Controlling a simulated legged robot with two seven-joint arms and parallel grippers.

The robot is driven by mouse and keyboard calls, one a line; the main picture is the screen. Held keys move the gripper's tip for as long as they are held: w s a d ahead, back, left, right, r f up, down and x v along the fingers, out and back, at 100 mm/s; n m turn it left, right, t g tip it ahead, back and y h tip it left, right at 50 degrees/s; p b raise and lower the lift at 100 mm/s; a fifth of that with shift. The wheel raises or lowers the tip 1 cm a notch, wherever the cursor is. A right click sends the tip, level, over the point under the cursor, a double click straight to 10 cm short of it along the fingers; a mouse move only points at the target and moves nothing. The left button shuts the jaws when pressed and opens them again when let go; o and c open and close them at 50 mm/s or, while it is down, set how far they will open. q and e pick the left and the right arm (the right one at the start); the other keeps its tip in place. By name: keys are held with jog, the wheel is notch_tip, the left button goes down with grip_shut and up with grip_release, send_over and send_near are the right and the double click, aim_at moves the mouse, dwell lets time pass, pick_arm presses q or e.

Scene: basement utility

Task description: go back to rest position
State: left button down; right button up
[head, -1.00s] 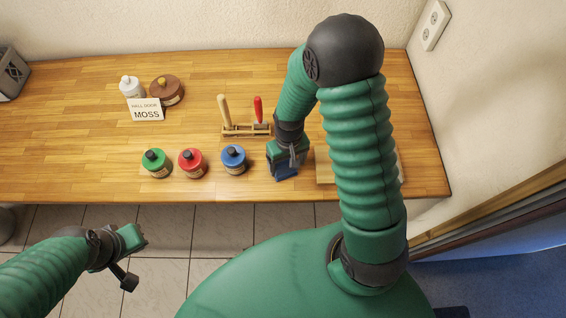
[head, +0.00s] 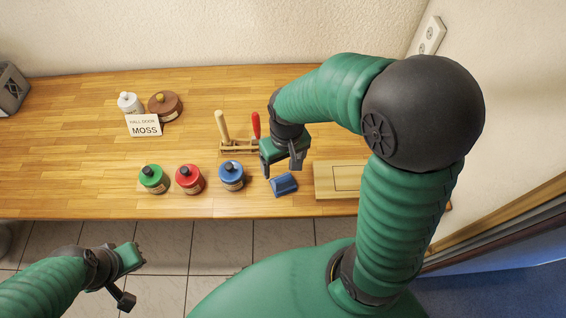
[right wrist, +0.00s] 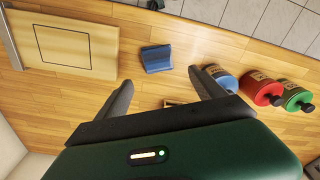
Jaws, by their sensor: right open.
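My right gripper (head: 284,166) is open and empty above the wooden workbench (head: 70,130), just behind a small blue block (head: 284,184). In the right wrist view its two fingers (right wrist: 163,92) stand wide apart, and the blue block (right wrist: 156,58) lies on the bench beyond them, apart from both. My left gripper (head: 134,277) hangs over the tiled floor in front of the bench at the lower left. Whether its jaws are open or shut does not show clearly.
Green (head: 153,180), red (head: 189,180) and blue (head: 231,176) jars stand along the front edge. A tool rack (head: 238,147) stands behind them. A wooden board (head: 340,180) lies right of the block. A "MOSS" card (head: 144,126), white bottle (head: 130,104) and brown pot (head: 166,106) stand back left.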

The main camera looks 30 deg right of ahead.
pick_arm(q)
jog(key=b+x, duration=0.3)
jog(key=shift+s+a+f+b, duration=0.15)
jog(key=shift+s+f+b, duration=0.15)
jog(key=shift+s, duration=0.1)
pick_arm(e)
jog(key=s+a+f+n+t, duration=0.1)
jog(key=s+a+f, duration=0.2)
jog(key=f, duration=0.1)
jog(key=shift+s+a+t, duration=0.15)
jog(key=shift+s+t, duration=0.05)
jog(key=shift+t, duration=0.2)
pick_arm(q)
jog(key=shift+a, duration=0.1)
pick_arm(e)
jog(key=shift+a, duration=0.1)
pick_arm(q)
jog(key=shift+a+f, duration=0.1)
jog(key=shift+a, duration=0.1)
pick_arm(e)
jog(key=shift+a, duration=0.2)
pick_arm(q)
jog(key=shift+d, duration=0.15)
pick_arm(e)
jog(key=shift+d, duration=0.1)
